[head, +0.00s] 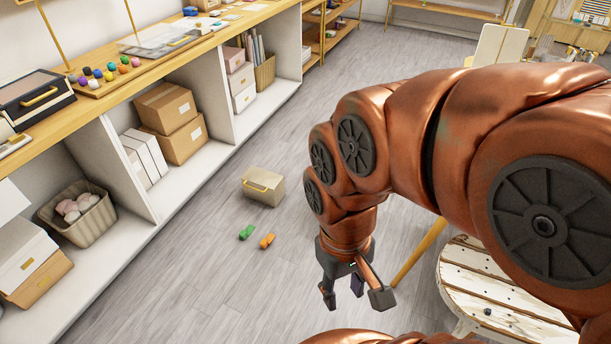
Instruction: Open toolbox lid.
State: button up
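A small beige box (263,186) with a gold handle on its front stands on the floor near the middle of the head view. It looks like the toolbox, and its lid appears closed. My gripper (355,297) hangs below my copper arm, to the right of the box and nearer the camera. It points down with its fingers spread, clear of the box, and nothing shows between them. A black case with a gold handle (36,97) lies on the counter at the left; its top looks shut.
A green piece (246,232) and an orange piece (267,241) lie on the floor in front of the beige box. Open shelves with cartons (172,121) and a basket (78,215) line the left. A round white slatted table (465,285) stands at the lower right.

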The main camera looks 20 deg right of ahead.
aim_at(267, 179)
jog(key=z, duration=0.15)
jog(key=i, duration=0.85)
jog(key=u, duration=0.7)
jog(key=i, duration=1.1)
jog(key=u, duration=0.7)
